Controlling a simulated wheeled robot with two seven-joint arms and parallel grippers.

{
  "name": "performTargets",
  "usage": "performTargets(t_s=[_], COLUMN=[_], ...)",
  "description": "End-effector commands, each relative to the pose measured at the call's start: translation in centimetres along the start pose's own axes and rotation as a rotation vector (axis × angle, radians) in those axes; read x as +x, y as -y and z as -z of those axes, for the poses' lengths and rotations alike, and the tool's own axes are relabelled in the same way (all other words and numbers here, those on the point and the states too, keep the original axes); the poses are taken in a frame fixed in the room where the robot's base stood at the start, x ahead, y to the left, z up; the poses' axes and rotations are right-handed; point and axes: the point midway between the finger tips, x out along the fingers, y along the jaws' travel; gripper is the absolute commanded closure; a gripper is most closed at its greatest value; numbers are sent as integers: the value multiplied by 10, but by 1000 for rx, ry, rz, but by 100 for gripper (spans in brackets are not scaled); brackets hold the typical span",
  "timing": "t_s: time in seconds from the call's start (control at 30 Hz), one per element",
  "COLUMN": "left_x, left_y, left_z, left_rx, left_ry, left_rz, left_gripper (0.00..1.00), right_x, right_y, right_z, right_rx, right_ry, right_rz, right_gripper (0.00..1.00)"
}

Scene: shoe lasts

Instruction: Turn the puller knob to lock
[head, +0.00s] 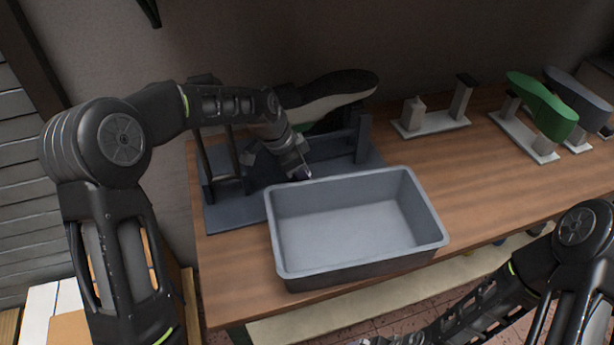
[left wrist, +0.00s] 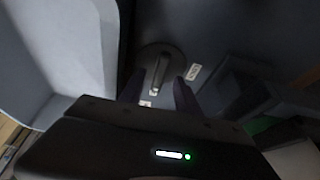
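The puller knob (left wrist: 158,70) is a dark round disc with a raised bar handle on the dark base plate in the left wrist view. Small white labels (left wrist: 193,72) lie beside it; their text is too small to read surely. My left gripper (left wrist: 158,84) is open, its two dark fingers on either side of the bar; I cannot tell if they touch it. In the head view my left gripper (head: 300,172) points down at the dark puller fixture (head: 225,212), just behind the grey bin, and hides the knob. My right gripper is out of the picture; only its arm shows.
The grey bin (head: 433,232) stands close in front of the left gripper on the wooden table (head: 480,190). A dark shoe form (head: 335,92) lies above the fixture. Light stands (head: 432,125) and a green last (head: 540,102) are at right. The table's middle right is clear.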

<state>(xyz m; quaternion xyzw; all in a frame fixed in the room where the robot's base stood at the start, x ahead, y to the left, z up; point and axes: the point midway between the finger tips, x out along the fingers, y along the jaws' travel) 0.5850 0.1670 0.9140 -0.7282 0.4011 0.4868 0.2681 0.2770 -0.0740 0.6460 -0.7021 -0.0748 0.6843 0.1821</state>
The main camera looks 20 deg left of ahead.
Motion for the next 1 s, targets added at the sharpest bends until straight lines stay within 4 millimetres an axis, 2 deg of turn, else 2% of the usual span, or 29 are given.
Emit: performTargets(t_s=[0.17,0.43,0.9,1.0], left_x=[14,16,15,15], left_y=[0,0,0,0], left_z=[0,0,0,0], left_rx=[0,0,0,0], left_ry=[1,0,0,0], left_rz=[-1,0,0,0], left_gripper=[61,61,99,100], right_x=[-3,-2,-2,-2], right_y=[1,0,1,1], right_z=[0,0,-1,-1], right_rx=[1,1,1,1], right_ry=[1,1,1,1], right_rz=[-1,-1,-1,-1], right_gripper=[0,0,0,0])
